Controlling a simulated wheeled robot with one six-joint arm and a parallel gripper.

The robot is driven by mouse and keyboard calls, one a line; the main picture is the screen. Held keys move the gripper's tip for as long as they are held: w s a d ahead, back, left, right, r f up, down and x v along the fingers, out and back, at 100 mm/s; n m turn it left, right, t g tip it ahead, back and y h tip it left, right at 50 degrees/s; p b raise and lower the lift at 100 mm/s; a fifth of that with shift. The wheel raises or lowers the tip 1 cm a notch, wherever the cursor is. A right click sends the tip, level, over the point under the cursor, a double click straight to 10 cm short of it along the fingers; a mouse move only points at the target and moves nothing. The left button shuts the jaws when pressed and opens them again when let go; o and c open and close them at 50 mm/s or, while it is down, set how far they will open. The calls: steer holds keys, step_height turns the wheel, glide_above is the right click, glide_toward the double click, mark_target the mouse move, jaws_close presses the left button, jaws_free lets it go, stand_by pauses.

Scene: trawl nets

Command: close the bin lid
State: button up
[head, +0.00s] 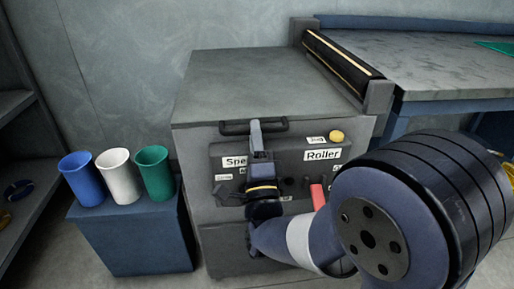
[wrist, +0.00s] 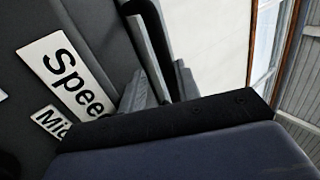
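A large grey bin or cabinet (head: 205,150) stands in the middle of the head view. Its flat grey top (head: 265,85) looks like the lid and appears to lie level on the body; I cannot tell whether a gap remains. A black bar handle (head: 232,128) is at the upper front edge. My gripper (head: 256,140) is in front of this handle, overlapping it in the picture; I cannot tell whether it touches. Its fingers are seen nearly edge-on, so their opening is unclear. The wrist view shows a dark panel with a "Speed" label (wrist: 66,72) close by.
The front panel carries a "Roller" label (head: 322,155), a yellow button (head: 337,136) and a red lever (head: 318,196). Blue (head: 83,180), white (head: 119,177) and green (head: 155,173) cups stand on a blue box (head: 140,240) at left. A roller (head: 340,62) and worktable (head: 450,65) are at right.

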steer(key=v, duration=1)
steer(key=shift+s+f, duration=0.2)
steer(key=shift+s, duration=0.05)
steer(key=shift+w+d, duration=0.1)
steer(key=x, duration=1.1)
steer(key=shift+r, duration=0.35)
steer(key=shift+f, duration=0.1)
